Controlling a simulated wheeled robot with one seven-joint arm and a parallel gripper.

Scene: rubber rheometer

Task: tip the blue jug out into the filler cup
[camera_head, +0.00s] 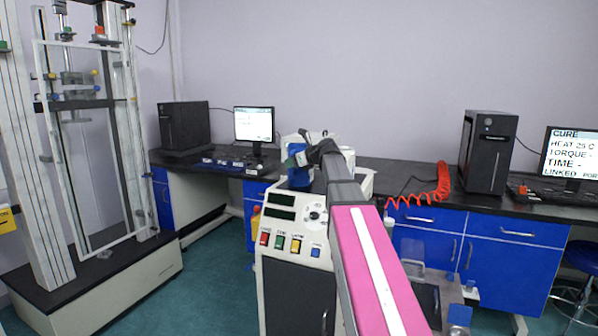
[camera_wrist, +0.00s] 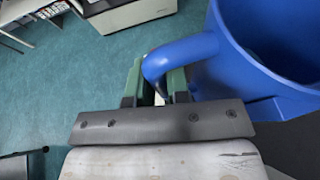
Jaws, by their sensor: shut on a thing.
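The blue jug (camera_head: 299,170) is in front of the white-topped machine in the head view, partly behind my arm. In the wrist view the jug (camera_wrist: 250,65) fills the upper right, with part of its hollow inside showing. My gripper (camera_wrist: 157,86) has green fingers on both sides of the jug's handle and is shut on it. In the head view my gripper (camera_head: 314,155) is small and partly hidden by the arm. The jug's tilt is hard to tell, and its contents do not show. I cannot make out the filler cup in either view.
The white machine with a button panel (camera_head: 292,244) stands below the jug. A dark bench (camera_head: 410,184) with blue cabinets runs behind, holding a black computer tower (camera_head: 487,150) and a red coiled hose (camera_head: 425,193). A tall test frame (camera_head: 85,140) stands left. Green floor (camera_head: 215,262) is clear between.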

